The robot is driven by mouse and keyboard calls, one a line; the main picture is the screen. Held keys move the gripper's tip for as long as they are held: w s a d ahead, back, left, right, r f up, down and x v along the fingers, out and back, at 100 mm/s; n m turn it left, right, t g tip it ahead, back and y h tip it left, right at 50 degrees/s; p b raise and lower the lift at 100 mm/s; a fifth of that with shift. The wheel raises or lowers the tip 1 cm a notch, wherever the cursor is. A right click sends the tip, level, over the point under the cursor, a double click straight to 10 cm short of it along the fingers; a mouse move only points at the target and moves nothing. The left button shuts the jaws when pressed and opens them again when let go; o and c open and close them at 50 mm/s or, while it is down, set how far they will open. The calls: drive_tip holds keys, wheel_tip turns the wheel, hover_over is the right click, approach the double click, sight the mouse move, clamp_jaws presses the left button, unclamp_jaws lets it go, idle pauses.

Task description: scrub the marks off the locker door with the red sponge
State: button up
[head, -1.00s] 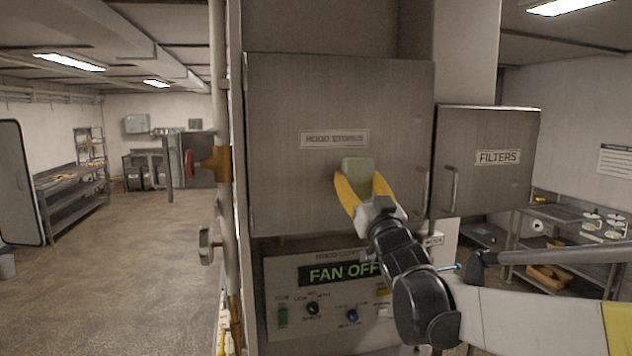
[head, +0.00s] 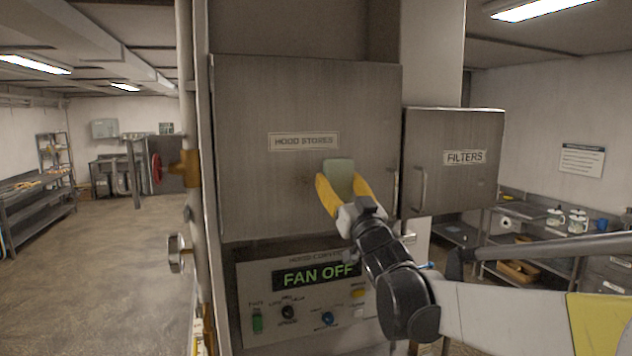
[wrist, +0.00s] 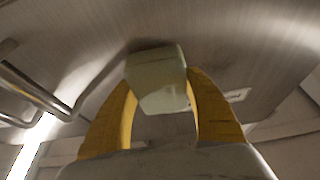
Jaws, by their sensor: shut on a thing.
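My gripper (head: 342,188), with yellow fingers, is shut on a pale grey-green block (head: 338,171) that looks like a sponge. No red sponge shows. The block also shows between the fingertips in the wrist view (wrist: 157,80). It is in front of the grey metal locker door (head: 245,195) labelled HOOD STORES, below and right of the label and left of the door's handle. It is at or very near the door; I cannot tell whether it touches. A faint dark smudge (head: 305,181) shows on the door just left of the block.
A FILTERS door (head: 480,185) with a handle (head: 420,190) is to the right. A FAN OFF panel (head: 300,300) with knobs is below. A pipe with a red valve wheel (head: 157,168) stands at the left. Open floor (head: 100,270) lies beyond it.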

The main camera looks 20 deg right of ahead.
sight(292, 179)
drive_tip(key=shift+a, duration=5.05)
drive_tip(key=shift+s+p, duration=0.65)
drive_tip(key=shift+s, duration=2.35)
drive_tip(key=s+p, duration=0.1)
drive_tip(key=s, duration=0.2)
drive_tip(key=shift+f, duration=0.1)
